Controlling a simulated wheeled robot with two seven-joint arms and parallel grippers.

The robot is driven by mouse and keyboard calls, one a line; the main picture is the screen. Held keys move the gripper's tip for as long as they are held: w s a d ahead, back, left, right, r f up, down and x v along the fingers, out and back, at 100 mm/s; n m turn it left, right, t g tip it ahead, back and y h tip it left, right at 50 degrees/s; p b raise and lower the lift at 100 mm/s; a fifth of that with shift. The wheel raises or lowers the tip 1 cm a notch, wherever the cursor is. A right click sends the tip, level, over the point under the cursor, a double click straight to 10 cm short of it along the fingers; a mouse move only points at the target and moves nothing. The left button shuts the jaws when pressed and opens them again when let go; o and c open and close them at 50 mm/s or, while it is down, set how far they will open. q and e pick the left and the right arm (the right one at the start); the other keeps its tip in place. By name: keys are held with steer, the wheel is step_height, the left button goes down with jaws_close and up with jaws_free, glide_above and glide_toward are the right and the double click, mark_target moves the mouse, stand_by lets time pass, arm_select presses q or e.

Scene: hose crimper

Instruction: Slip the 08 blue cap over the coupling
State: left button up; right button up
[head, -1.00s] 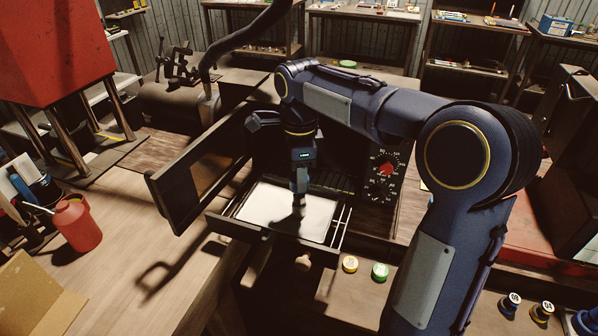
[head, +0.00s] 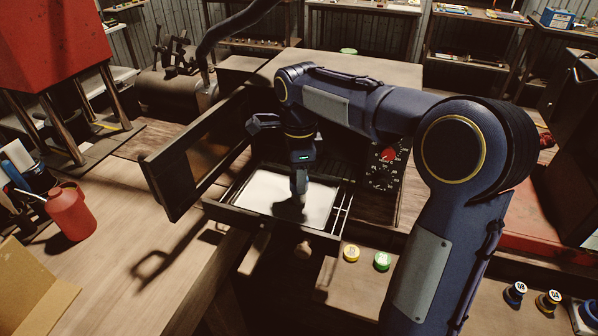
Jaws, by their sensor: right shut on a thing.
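My right gripper (head: 299,196) points down over a white-bottomed tray (head: 236,217) that sticks out of the open dark oven-like box. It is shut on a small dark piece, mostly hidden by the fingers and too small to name. A blue-ringed cap that seems to read 08 (head: 515,292) stands at the lower right, apart from the gripper. A coupling cannot be made out clearly. My left gripper is out of view.
The box's open door (head: 172,182) stands left of the tray, and its red dial (head: 389,154) is on the right. A yellow cap (head: 351,253), a green cap (head: 382,261) and a yellow-ringed cap (head: 548,301) stand in front. A red bottle (head: 69,212) is at left.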

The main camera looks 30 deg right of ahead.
steer(key=o, duration=1)
steer(key=shift+o, duration=0.2)
step_height(320, 180, up, 8)
steer(key=shift+f, duration=0.1)
